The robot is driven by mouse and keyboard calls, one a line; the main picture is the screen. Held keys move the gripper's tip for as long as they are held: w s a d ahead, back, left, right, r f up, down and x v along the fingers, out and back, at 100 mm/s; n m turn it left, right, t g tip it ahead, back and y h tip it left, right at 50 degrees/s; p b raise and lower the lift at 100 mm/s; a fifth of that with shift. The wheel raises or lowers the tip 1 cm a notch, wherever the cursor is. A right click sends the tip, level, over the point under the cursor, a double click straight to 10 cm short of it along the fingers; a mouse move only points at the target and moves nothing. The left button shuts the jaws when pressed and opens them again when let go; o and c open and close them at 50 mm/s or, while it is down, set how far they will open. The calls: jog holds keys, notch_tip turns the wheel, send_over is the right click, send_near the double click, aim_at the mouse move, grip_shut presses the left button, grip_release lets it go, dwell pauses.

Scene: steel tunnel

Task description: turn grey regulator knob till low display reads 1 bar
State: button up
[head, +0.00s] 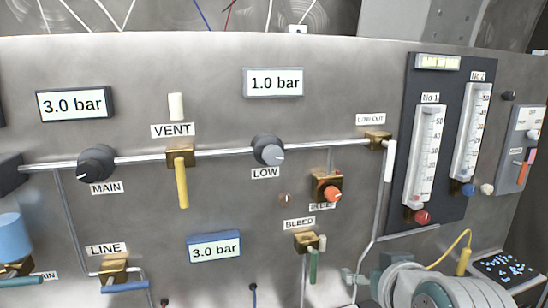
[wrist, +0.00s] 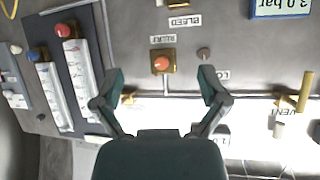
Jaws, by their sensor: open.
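The grey LOW regulator knob (head: 268,150) sits on the horizontal pipe, above its LOW label, in the head view. The low display (head: 274,83) above it reads 1.0 bar. My gripper (wrist: 160,76) shows only in the wrist view, which sees the panel upside down. Its two dark green fingers are spread wide with nothing between them. The orange RELIEF knob (wrist: 162,64) appears beyond the gap, and part of the LOW label (wrist: 223,75) shows beside the right finger. The LOW knob cannot be made out there; the right finger may hide it. No finger touches it in the head view.
The black MAIN knob (head: 96,163) and yellow VENT lever (head: 182,182) are to the left. The RELIEF valve (head: 327,188) and BLEED valve (head: 307,241) are below right. Two flow tubes (head: 425,155) stand farther right. The panel face around the LOW knob is clear.

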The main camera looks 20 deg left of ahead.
aim_at(274, 159)
jog(key=w+a+r+n+t+y, duration=0.1)
jog(key=w+a+r+t+y, duration=0.15)
jog(key=a+r, duration=0.4)
jog(key=w+a+r+n+t+y, duration=0.1)
jog(key=w+a+r+y, duration=0.15)
jog(key=a+r, duration=0.45)
jog(key=x, duration=1)
jog(key=shift+w+a+f, duration=0.2)
jog(key=shift+a+f, duration=0.2)
jog(key=c, duration=1.1)
